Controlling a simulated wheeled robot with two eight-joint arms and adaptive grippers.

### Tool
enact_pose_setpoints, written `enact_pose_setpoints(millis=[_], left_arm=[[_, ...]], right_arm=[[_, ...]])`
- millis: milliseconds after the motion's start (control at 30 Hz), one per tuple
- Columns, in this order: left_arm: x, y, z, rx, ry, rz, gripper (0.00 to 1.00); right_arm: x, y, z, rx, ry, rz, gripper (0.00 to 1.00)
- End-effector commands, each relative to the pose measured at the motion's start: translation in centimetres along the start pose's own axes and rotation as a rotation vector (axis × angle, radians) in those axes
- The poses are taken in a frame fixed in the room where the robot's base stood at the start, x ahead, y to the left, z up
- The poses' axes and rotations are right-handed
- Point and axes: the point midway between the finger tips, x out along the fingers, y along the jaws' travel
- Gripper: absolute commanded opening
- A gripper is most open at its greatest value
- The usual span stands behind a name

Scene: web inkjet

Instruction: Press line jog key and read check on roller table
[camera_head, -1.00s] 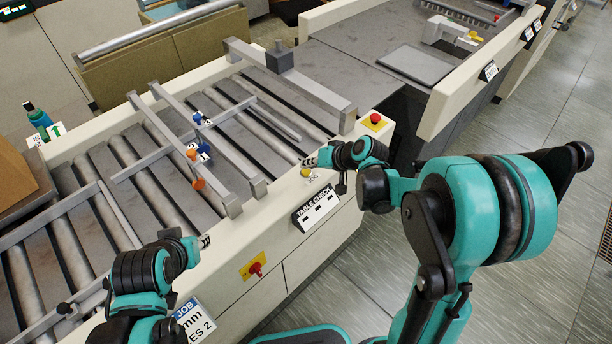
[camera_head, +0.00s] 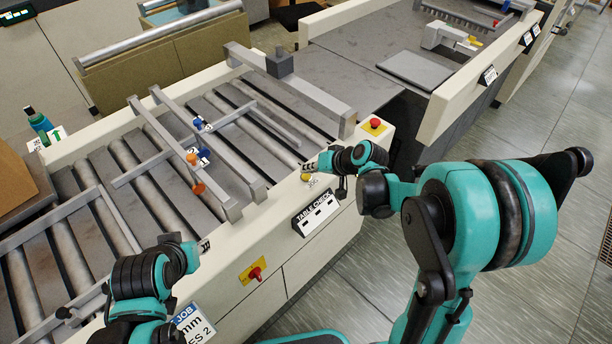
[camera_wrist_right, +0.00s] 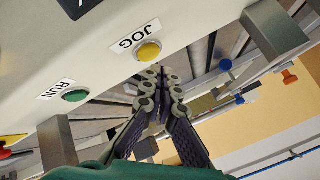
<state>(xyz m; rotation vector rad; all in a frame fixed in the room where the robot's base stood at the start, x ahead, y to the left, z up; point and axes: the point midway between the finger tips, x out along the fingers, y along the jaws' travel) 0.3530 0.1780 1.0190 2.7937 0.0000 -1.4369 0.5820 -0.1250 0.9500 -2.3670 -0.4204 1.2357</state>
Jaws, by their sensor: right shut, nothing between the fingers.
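The yellow jog key (camera_head: 306,177) sits on the cream front rail of the roller table (camera_head: 230,238). In the right wrist view the yellow key (camera_wrist_right: 148,50) has a JOG label (camera_wrist_right: 137,34) beside it. My right gripper (camera_head: 312,164) is shut and empty, close to the key. In the wrist view its fingertips (camera_wrist_right: 160,76) are just below the key in the picture; I cannot tell whether they touch it. The TABLE CHECK panel (camera_head: 318,209) is on the front face, with small dark windows too small to read. My left gripper (camera_head: 203,246) is by the rail; its jaws are unclear.
A green RUN button (camera_wrist_right: 75,96) is near the jog key. A red stop button (camera_head: 375,123) is at the rail's right end, and a red rotary switch (camera_head: 255,273) is on the front face. Metal crossbars (camera_head: 207,150) stand over the rollers. The floor (camera_head: 545,120) at right is clear.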

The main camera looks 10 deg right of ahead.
Motion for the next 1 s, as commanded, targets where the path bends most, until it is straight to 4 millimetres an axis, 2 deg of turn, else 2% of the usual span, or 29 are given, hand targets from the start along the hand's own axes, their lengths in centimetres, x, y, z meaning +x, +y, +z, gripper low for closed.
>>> enact_pose_setpoints(millis=[1000], left_arm=[[0.70, 0.00, 0.50, 0.000, 0.000, 0.000, 0.32]], right_arm=[[0.61, 0.45, 0.45, 0.000, 0.000, 0.000, 0.00]])
